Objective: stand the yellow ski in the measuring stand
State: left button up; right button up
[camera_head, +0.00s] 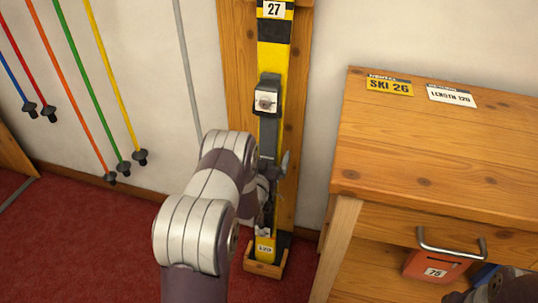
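The yellow ski (270,65) with black bands stands upright against a wooden board. A "27" label shows near the top of the picture and a "120" label near its lower end. Its foot is at the small wooden box-like base of the measuring stand (263,268). A dark binding with a pale plate sits midway up the ski. My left gripper (270,185) is at the lower half of the ski, partly hidden behind my own arm. I cannot tell whether its fingers are closed on the ski. My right gripper cannot be made out.
A wooden bench (430,150) stands at the right, with a yellow "SKI 26" card (390,86) and a white length card (452,96). An orange "75" item (432,267) is below its drawer handle. Several coloured poles lean on the left wall. Red carpet is clear at lower left.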

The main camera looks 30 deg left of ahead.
pick_arm(q)
jog(key=shift+s+r, duration=0.1)
dwell(0.4)
jog(key=shift+s+d, duration=0.1)
jog(key=shift+s, duration=0.3)
jog(key=p+v, duration=0.3)
jog(key=v, duration=0.9)
jog(key=shift+p, duration=0.4)
dwell(0.7)
jog(key=p+v, duration=0.1)
jog(key=v, duration=0.5)
dwell(0.6)
jog(key=shift+d+r, duration=0.1)
jog(key=shift+d, duration=0.05)
